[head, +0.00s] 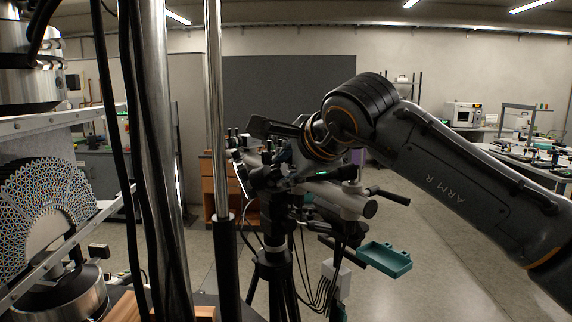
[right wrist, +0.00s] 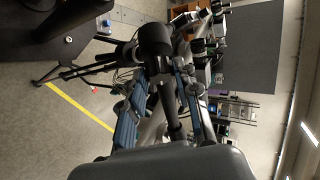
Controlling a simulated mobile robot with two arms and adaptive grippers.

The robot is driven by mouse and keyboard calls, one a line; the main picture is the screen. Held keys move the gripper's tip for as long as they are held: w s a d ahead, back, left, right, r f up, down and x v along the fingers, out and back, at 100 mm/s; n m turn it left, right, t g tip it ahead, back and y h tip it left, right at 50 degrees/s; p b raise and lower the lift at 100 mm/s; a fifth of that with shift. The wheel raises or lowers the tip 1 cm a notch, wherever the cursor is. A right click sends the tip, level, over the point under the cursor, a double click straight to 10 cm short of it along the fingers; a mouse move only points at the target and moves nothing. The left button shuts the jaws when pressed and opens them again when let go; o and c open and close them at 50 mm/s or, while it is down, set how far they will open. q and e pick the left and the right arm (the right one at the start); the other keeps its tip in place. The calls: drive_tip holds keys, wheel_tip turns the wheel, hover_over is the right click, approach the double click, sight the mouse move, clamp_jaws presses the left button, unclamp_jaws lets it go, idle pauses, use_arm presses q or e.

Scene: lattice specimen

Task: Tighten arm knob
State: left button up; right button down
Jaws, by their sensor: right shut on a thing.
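A camera rig on a black tripod (head: 272,266) stands in the middle of the head view, behind the metal columns. My right arm comes in from the right, and my right gripper (head: 266,174) is at the rig's upper part. In the right wrist view its blue-grey fingers (right wrist: 167,82) are shut on a slim dark part, which I take to be the arm knob (right wrist: 170,106). A black rounded piece (right wrist: 155,38) sits just beyond the fingertips. In the head view the gripper and rig parts hide the knob. My left gripper is not in view.
Upright metal columns (head: 165,165) and black cables stand close on the left, beside a fan-shaped lattice specimen (head: 40,205). A teal tray (head: 385,259) sticks out at the rig's lower right. Cables hang under the rig. The floor (head: 440,270) to the right is clear.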

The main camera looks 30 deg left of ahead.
idle(0.4)
drive_tip(key=c, duration=1)
unclamp_jaws()
drive_tip(key=v, duration=1.2)
drive_tip(key=shift+w, duration=0.1)
